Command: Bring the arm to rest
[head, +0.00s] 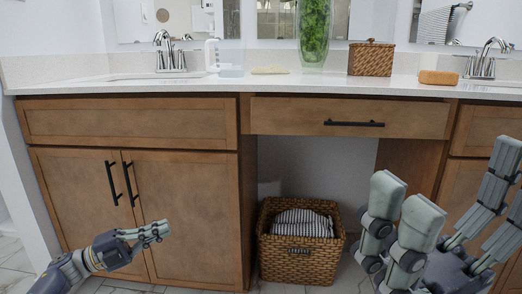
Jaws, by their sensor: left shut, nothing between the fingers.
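My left gripper (152,233) comes in from the lower left on its arm. Its fingers are closed together with nothing between them, in front of the brown double-door cabinet (75,190). My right gripper (452,182) is large and close at the lower right. Its grey fingers point up and stand wide apart, and I see nothing between them. It covers part of the right end of the vanity.
The white countertop (225,84) carries a faucet (170,55), a green-filled glass vase (313,35), a wicker box (371,58) and an orange-brown block (438,77). A wicker basket (300,255) with a striped cloth stands on the floor in the open knee space.

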